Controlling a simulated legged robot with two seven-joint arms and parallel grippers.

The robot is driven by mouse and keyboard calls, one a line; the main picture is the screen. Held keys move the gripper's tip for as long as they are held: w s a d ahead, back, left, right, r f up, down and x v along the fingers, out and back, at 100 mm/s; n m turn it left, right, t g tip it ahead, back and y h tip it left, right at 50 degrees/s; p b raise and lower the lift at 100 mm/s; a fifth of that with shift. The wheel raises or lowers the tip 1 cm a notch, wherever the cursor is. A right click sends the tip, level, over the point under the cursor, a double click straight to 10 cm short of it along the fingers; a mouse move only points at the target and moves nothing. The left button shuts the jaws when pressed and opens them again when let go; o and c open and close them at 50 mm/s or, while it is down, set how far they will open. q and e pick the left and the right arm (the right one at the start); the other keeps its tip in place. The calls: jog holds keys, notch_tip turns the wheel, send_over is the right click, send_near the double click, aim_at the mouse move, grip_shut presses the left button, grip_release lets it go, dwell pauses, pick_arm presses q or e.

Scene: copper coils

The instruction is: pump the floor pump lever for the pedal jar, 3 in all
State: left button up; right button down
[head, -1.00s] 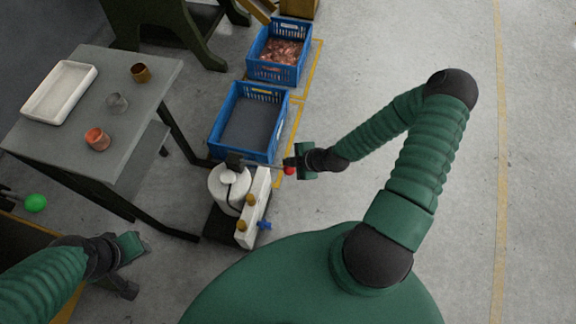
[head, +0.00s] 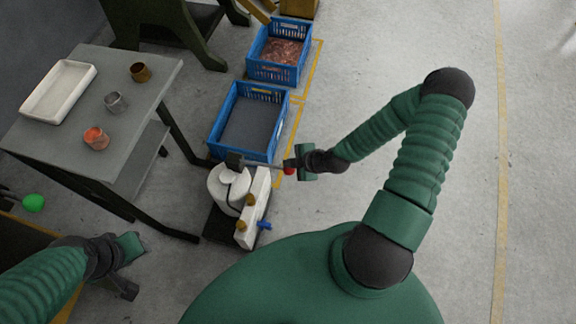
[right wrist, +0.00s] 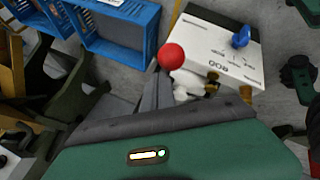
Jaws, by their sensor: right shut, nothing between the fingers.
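The floor pump is a white rounded body (head: 229,188) with a white panel (head: 254,208) on a dark base, on the floor below the blue crates. Its lever (head: 262,164) sticks out rightward, near level, and carries a red knob (head: 289,171). My right gripper (head: 287,164) is shut and empty, right at the knob. In the right wrist view the red knob (right wrist: 171,56) appears just beyond the shut fingertips (right wrist: 158,84); I cannot tell whether they touch. My left gripper (head: 130,266) is at the lower left, away from the pump; its jaws are unclear.
A grey table (head: 145,100) at left holds a white tray (head: 60,91) and three small metal pots. A blue crate (head: 219,139) stands just behind the pump; another (head: 283,74) with copper pieces is farther back. The floor at right is clear.

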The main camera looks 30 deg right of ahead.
jog(key=shift+s+d+f+b, duration=0.15)
jog(key=shift+f+b, duration=0.55)
jog(key=shift+f, duration=0.35)
jog(key=shift+s+d+f+b, duration=0.1)
jog(key=shift+s+f+b, duration=0.05)
jog(key=shift+f+b, duration=0.75)
jog(key=shift+s+d+f+b, duration=0.15)
jog(key=shift+f+b, duration=0.4)
jog(key=shift+f, duration=0.6)
dwell(2.1)
jog(key=shift+a+r, duration=0.1)
dwell(0.4)
jog(key=shift+w+a+r+p, duration=0.1)
jog(key=shift+w+r+p, duration=0.05)
jog(key=shift+r+p, duration=0.95)
jog(key=shift+w+a+r+p, duration=0.15)
jog(key=shift+w+r+p, duration=0.05)
jog(key=shift+r+p, duration=0.95)
jog(key=shift+w+a+r+p, duration=0.1)
jog(key=shift+w+r+p, duration=0.05)
jog(key=shift+r+p, duration=0.95)
jog(key=shift+r, duration=0.1)
jog(key=r+p, duration=0.2)
jog(key=r, duration=0.1)
jog(key=r+p, duration=0.2)
jog(key=shift+w+a+r, duration=0.1)
jog(key=shift+w+a, duration=0.1)
jog(key=shift+w, duration=0.05)
